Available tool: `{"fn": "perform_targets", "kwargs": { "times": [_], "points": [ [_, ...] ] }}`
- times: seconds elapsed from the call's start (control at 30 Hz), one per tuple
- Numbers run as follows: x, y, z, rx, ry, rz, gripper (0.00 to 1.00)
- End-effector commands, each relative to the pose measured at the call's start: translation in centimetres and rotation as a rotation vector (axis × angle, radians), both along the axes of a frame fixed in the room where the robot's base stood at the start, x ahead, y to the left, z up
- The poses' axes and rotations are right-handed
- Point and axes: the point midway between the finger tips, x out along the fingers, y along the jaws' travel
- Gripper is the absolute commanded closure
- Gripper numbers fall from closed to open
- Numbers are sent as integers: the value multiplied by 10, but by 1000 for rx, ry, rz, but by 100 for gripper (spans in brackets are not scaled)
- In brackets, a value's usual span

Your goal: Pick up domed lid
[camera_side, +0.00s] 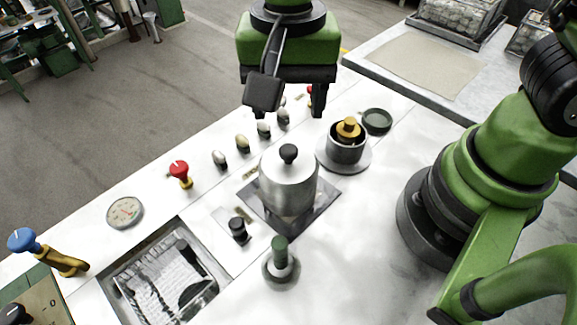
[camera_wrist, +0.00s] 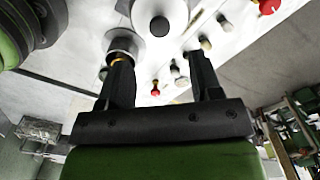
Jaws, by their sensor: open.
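The domed lid (camera_side: 273,164) is silver metal with a round black knob and sits on top of a metal pot (camera_side: 287,190) near the middle of the console. In the wrist view the lid (camera_wrist: 178,12) shows at the top edge, partly cut off, with its black knob facing me. My gripper (camera_side: 290,104) is above and behind the lid in the side view, apart from it. In the wrist view my gripper (camera_wrist: 158,68) has its two fingers spread, with nothing between them.
A dark cup with a brass top (camera_side: 347,141) stands close right of the pot. A row of pale knobs (camera_side: 242,143) and a red knob (camera_side: 179,169) lie to the left. A green-handled lever (camera_side: 280,252) stands in front. A dark round cap (camera_side: 377,121) is at right.

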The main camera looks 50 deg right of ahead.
Motion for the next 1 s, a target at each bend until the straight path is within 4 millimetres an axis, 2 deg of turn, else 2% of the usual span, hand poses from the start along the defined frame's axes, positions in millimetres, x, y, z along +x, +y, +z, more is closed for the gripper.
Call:
{"fn": "perform_targets", "kwargs": {
  "times": [0.1,0.27,0.53,0.67,0.87,1.0],
  "points": [
    [0,0,-16,-2,4,-1,41],
    [-1,0,-28,-1,2,0,41],
    [-3,2,-67,0,4,0,41],
    [-2,2,-74,2,2,-1,41],
    [-2,2,-74,4,1,-1,41],
    [-2,2,-74,3,0,-1,73]
  ]
}}
